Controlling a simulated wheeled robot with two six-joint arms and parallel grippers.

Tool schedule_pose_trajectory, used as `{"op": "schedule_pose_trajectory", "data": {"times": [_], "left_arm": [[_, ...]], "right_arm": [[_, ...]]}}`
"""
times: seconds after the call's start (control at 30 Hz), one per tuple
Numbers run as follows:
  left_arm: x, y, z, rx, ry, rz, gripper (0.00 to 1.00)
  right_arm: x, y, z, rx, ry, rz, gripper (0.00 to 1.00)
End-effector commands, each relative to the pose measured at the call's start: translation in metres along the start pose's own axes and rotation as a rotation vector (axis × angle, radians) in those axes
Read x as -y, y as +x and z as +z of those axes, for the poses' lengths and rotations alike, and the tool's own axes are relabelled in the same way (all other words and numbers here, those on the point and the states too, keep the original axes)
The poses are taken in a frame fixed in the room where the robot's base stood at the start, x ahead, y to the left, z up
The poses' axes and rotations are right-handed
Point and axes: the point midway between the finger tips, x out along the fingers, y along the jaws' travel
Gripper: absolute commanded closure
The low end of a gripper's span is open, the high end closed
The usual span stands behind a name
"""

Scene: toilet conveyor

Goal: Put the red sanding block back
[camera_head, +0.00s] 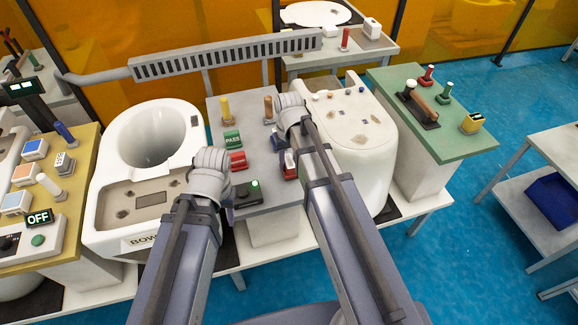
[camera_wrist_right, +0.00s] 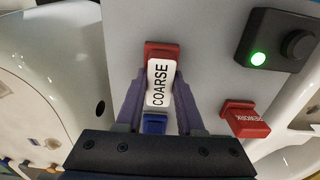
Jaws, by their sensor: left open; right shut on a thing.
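The red sanding block (camera_wrist_right: 162,50), with a white top marked COARSE, is between the fingers of my right gripper (camera_wrist_right: 160,92), which is shut on it. In the head view the block (camera_head: 289,170) is at the right edge of the grey table, beside my right arm. A blue block (camera_wrist_right: 154,123) is close by it, partly hidden by the white top. I cannot tell if the red block touches the surface under it. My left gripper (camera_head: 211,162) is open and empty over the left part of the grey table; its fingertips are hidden.
A red REWORK block (camera_head: 238,160), a green PASS block (camera_head: 232,140) and a box with a green light (camera_head: 246,193) stand on the grey table (camera_head: 255,135). A toilet bowl (camera_head: 120,190) is at left, another white toilet part (camera_head: 365,150) at right.

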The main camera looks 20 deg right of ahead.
Motion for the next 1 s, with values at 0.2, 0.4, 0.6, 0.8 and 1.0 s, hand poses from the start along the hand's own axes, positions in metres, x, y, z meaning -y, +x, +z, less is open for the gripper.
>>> {"op": "schedule_pose_trajectory", "data": {"times": [0.2,0.4,0.6,0.8,1.0], "left_arm": [[0.0000,0.0002,0.0000,0.000,0.000,0.000,0.50],[-0.0004,0.0039,-0.0002,0.000,0.000,0.000,0.50],[-0.0003,0.0034,-0.0002,0.000,0.000,0.000,0.50],[-0.0003,0.0033,-0.0002,0.000,0.000,0.000,0.50],[-0.0001,0.0009,-0.0001,0.000,0.000,0.000,0.50]], "right_arm": [[0.0000,0.0002,0.0000,0.000,0.000,0.000,1.00],[0.0000,0.0039,0.0000,0.000,0.000,0.000,0.61],[0.0000,0.0034,0.0000,0.000,0.000,0.000,0.38],[0.0000,0.0033,0.0000,0.000,0.000,0.000,0.33],[0.0000,0.0009,0.0000,0.000,0.000,0.000,0.33]]}}
